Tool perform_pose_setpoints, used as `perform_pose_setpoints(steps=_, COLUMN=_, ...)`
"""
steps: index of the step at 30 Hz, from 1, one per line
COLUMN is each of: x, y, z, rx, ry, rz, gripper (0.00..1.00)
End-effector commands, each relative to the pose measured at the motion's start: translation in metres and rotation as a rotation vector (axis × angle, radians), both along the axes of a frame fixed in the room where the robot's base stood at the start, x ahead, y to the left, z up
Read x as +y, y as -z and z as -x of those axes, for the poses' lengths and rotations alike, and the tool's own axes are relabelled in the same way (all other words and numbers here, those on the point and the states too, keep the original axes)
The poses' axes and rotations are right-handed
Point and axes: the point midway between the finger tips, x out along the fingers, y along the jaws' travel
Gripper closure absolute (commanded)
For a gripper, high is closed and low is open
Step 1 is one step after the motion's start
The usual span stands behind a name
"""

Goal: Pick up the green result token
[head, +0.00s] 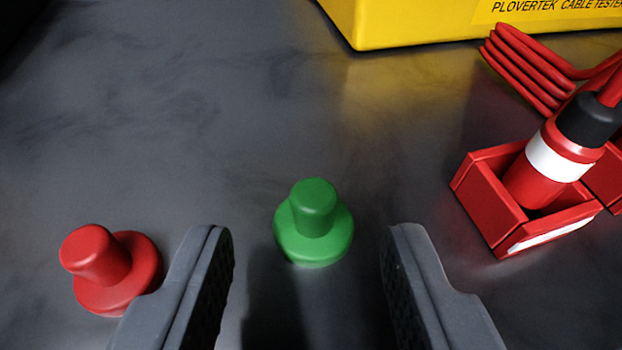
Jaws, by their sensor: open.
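The green result token (313,228) stands upright on the dark grey metal surface, with a round base and a knob on top. It is near the middle of the head view. My gripper (309,240) is open, with one dark finger on each side of the token in the picture. Clear gaps show between the token and both fingers. Nothing is between the fingertips except the view of the token. I cannot tell exactly how high the fingers are above the surface.
A red token (108,268) stands left of my left finger, its base partly hidden behind it. A red holder (490,205) with a red, white-banded connector (552,160) and coiled red cable (520,65) is at right. A yellow cable tester (420,22) stands behind. The left back is clear.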

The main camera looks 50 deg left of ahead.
Motion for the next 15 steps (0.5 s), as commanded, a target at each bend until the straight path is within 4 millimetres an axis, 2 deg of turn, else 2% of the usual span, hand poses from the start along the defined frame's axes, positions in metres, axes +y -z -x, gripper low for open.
perform_pose_setpoints(steps=9, x=0.031, y=0.014, z=-0.023, rx=0.001, ry=-0.004, rz=-0.002, gripper=0.59)
perform_pose_setpoints(steps=15, x=0.037, y=0.016, z=-0.029, rx=0.001, ry=0.002, rz=0.001, gripper=0.59)
